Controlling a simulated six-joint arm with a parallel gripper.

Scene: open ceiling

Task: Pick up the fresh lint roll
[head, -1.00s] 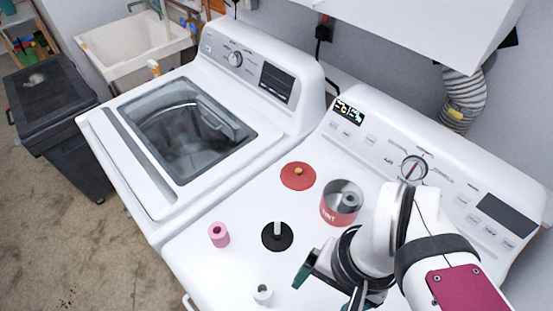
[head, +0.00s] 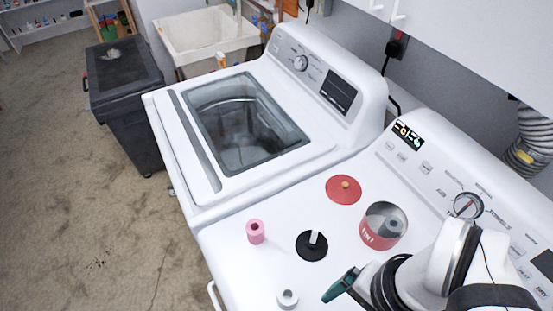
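A pink roll (head: 256,232) with a dark hole stands upright on the dryer top at the left. A short pale grey roll (head: 287,299) stands near the front edge. I cannot tell which of them is the fresh lint roll. A red tin (head: 383,226) with white lettering is open, with a grey cylindrical thing (head: 391,227) inside. My gripper (head: 340,287) is at the bottom, right of the pale roll and apart from it. One green-tipped finger shows; the other is cut off by the picture edge. The fingers looked spread a second ago, with nothing between them.
A black round base (head: 309,252) with a white upright post stands between the pink roll and the tin. A red lid (head: 343,189) with a yellowish knob lies behind. The dryer's control panel (head: 467,205) rises behind. A washer (head: 250,120) adjoins at left.

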